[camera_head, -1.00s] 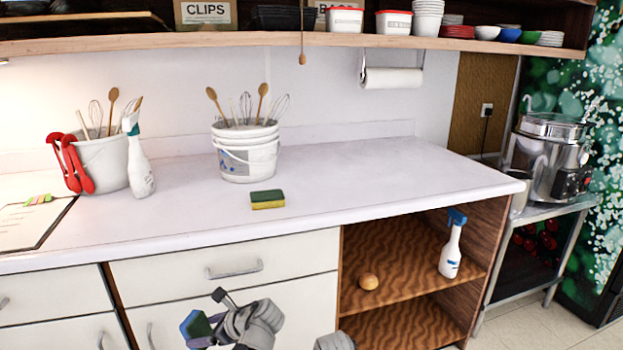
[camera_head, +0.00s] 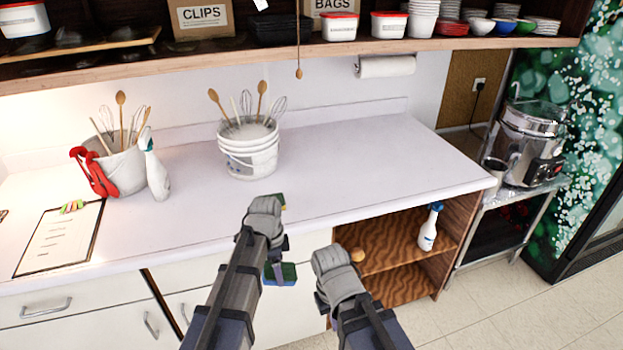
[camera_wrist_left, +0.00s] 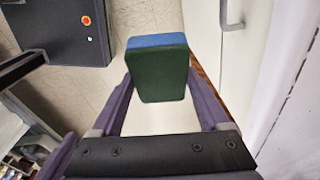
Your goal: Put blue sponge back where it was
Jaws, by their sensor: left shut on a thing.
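The blue sponge (camera_head: 281,274), blue with a dark green face, is held in front of the counter's drawers, just below the counter edge. My left gripper (camera_head: 274,262) is shut on it; the arm hides part of the hold. In the left wrist view the sponge (camera_wrist_left: 157,68) sits between the two fingers, its green face towards the camera.
The white counter (camera_head: 370,150) is clear on its right. A white bucket of utensils (camera_head: 250,160) and a spray bottle (camera_head: 155,175) stand on it. Below, an open wooden shelf (camera_head: 390,250) holds another spray bottle (camera_head: 430,228) and a round brown thing (camera_head: 357,254).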

